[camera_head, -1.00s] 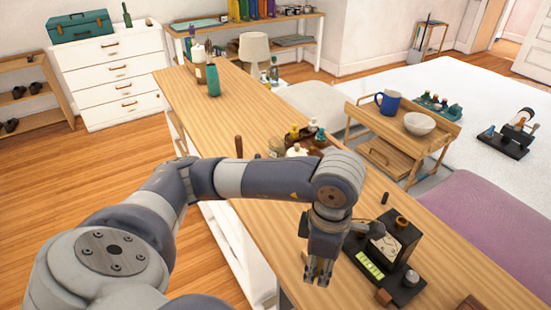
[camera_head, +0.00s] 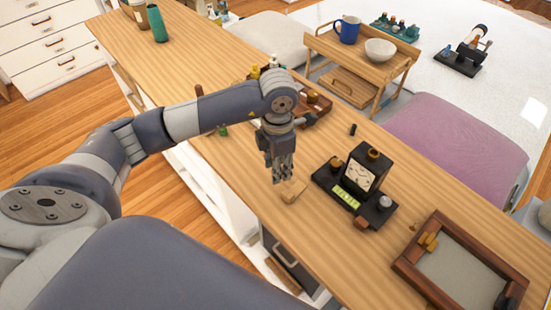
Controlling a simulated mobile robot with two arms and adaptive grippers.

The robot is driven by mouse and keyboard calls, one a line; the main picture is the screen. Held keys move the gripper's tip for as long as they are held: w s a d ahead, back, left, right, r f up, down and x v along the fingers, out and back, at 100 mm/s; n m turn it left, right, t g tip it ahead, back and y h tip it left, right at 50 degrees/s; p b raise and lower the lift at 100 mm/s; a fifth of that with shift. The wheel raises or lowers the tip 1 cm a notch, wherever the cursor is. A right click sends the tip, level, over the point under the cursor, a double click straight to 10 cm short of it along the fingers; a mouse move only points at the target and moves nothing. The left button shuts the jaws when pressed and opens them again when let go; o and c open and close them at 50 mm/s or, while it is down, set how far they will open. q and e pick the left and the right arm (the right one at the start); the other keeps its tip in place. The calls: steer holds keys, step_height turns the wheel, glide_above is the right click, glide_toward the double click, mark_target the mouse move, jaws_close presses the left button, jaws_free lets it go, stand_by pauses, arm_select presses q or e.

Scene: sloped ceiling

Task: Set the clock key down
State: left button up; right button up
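My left gripper (camera_head: 282,180) points down over the wooden table (camera_head: 310,225), left of a black clock (camera_head: 362,172) with a pale face. Its fingertips are small and close together, and I cannot tell whether they are open or shut on something. A small tan piece (camera_head: 294,191) shows right beside the fingertips; I cannot tell whether they touch it. I cannot make out the clock key for certain. The clock stands on a black base (camera_head: 326,182) with a green strip and small knobs. My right gripper is not in view.
A framed wooden tray (camera_head: 407,265) lies at the table's right end. A brown tray with small bottles (camera_head: 318,108) stands behind my gripper. A small black cylinder (camera_head: 352,129) stands behind the clock. A teal vase (camera_head: 157,23) is at the far end. Bare tabletop lies in front of the clock.

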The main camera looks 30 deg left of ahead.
arm_select(q)
steer(key=shift+w+a+f, duration=0.1)
steer(key=shift+w+a, duration=0.35)
steer(key=shift+w, duration=0.2)
steer(key=shift+w+a+f, duration=0.1)
steer(key=shift+w+a, duration=0.35)
steer(key=shift+w, duration=0.15)
step_height(320, 180, down, 3)
steer(key=shift+f+p, duration=0.15)
steer(key=shift+p, duration=1)
steer(key=shift+f, duration=0.1)
steer(key=shift+f+b, duration=0.2)
steer(key=shift+b, duration=0.15)
steer(key=o, duration=1)
steer(key=shift+r, duration=0.1)
